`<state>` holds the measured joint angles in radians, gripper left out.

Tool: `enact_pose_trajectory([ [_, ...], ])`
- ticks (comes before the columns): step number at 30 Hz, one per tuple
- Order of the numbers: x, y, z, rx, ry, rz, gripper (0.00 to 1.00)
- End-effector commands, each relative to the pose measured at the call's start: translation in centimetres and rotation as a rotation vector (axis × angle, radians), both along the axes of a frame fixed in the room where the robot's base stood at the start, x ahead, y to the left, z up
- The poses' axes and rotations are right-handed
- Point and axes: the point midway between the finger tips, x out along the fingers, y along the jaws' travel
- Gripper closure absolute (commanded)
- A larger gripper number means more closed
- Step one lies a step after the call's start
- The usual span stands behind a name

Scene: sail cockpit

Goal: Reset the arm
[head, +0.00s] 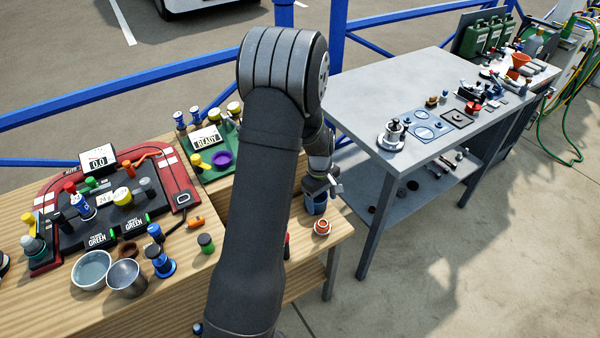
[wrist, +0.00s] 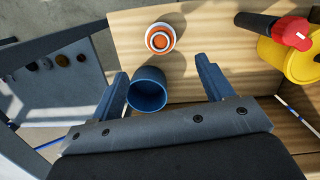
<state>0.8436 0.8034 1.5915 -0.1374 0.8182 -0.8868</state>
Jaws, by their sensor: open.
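My arm rises in the middle of the head view and bends down over the right end of the wooden table (head: 170,310). My gripper (wrist: 162,80) is open in the wrist view, with its two fingers wide apart. A blue cup (wrist: 147,90) shows between the fingers, nearer the left one; whether a finger touches it I cannot tell. In the head view the blue cup (head: 316,203) is just below the gripper. An orange and white round piece (wrist: 160,38) lies on the wood just beyond the fingertips.
A red-edged black board (head: 70,240) with knobs and a "0.0" display stands on the left. Metal bowls (head: 91,268) sit in front of it. A green tray (head: 225,170) has a "READY" sign. A grey metal table (head: 390,85) with parts stands right, across a gap. Blue railings run behind.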

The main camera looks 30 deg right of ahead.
Motion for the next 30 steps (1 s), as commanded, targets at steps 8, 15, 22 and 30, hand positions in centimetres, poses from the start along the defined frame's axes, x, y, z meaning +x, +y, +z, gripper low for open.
enact_pose_trajectory([
  [8,-0.5,0.0,-3.4,0.003,0.004,-0.001,0.27],
  [15,-1.0,-0.1,-7.8,0.004,0.003,0.0,0.27],
  [22,-1.4,-0.2,-11.5,0.002,0.001,0.0,0.27],
  [30,-1.4,-0.2,-10.4,-0.001,-0.001,0.0,0.27],
])
